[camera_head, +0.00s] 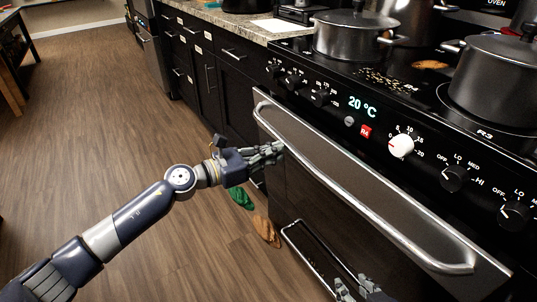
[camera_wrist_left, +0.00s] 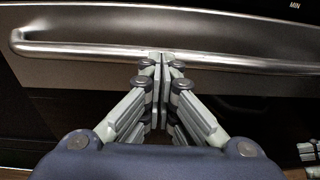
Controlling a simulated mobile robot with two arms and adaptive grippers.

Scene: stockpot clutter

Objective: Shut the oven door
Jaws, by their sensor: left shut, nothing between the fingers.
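The oven door (camera_head: 340,204) is a dark panel with a steel top band and a long bar handle (camera_head: 345,180). In the head view it stands nearly upright beneath the control panel; I cannot tell whether it is fully flush. The handle (camera_wrist_left: 225,61) also crosses the left wrist view. My left gripper (camera_head: 278,151) is at the handle's far left part, its fingertips together and empty. In the left wrist view its fingertips (camera_wrist_left: 161,58) overlap the bar; contact is unclear. My right gripper (camera_head: 357,288) shows only partly at the bottom edge, low before the oven.
Pots (camera_head: 350,36) stand on the black cooktop above the knobs. Dark cabinets (camera_head: 215,75) continue to the left of the oven. A green item (camera_head: 240,198) and a brown item (camera_head: 266,230) lie on the floor near the oven.

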